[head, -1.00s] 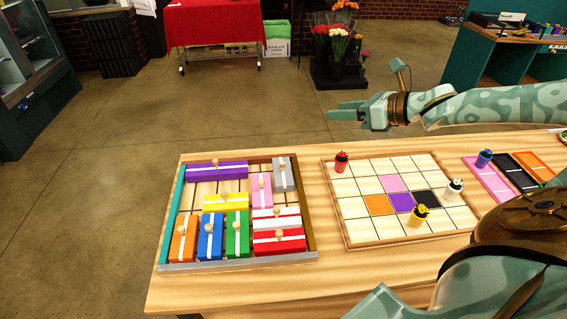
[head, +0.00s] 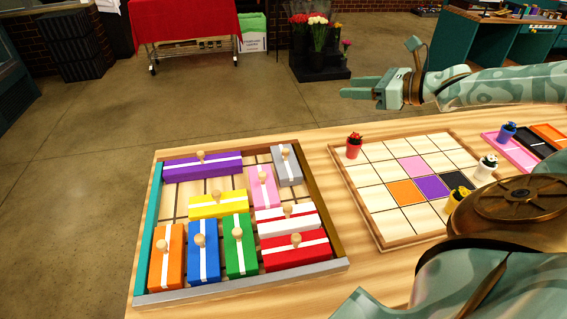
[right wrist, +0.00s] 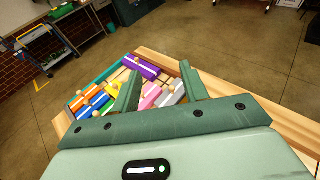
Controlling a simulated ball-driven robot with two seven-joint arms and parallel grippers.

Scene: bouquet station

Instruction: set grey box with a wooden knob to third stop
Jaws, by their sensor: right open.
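The grey box with a wooden knob (head: 287,168) sits at the far right corner of the framed sliding tray (head: 240,288), against its right wall. It has a white stripe and stands lengthwise, front to back. In the right wrist view the grey box (right wrist: 171,93) shows between and beyond my fingers. My right gripper (head: 358,93) is up beyond the table's far edge, to the right of the tray, apart from every box. In the right wrist view my right gripper (right wrist: 160,90) has its two fingers spread with nothing between them. My left gripper is not in view.
The tray also holds purple (head: 203,165), pink (head: 263,188), yellow (head: 218,204), white (head: 288,219), red (head: 295,252), green (head: 240,246), blue (head: 203,252) and orange (head: 166,257) boxes. A tile board (head: 387,236) with small flower pots lies to the right. Bare slots show left of the pink box.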

